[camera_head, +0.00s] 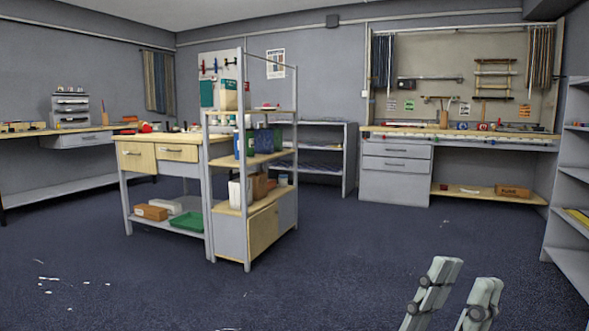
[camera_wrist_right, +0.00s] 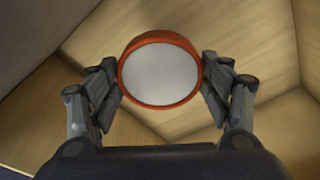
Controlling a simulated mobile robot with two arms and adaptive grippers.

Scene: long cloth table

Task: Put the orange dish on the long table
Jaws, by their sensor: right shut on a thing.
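The orange dish (camera_wrist_right: 127,47), round with a pale grey-white face, is between the fingers of my right gripper (camera_wrist_right: 160,78) in the right wrist view. The fingers are shut on its two sides. My left gripper (camera_head: 467,274) is at the lower right of the head view, its two fingers apart and nothing between them. The right gripper and dish do not show in the head view. Two long worktops show: a bench (camera_head: 22,136) at the far left and a workbench (camera_head: 460,134) at the back right. I cannot tell which is the long table.
A drawer table (camera_head: 158,138) and an open shelf rack (camera_head: 258,157) holding boxes stand left of centre. A grey shelf (camera_head: 572,150) stands at the right edge. The blue floor (camera_head: 345,240) in the middle is clear. Pale wooden panels (camera_wrist_right: 245,35) lie behind the dish.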

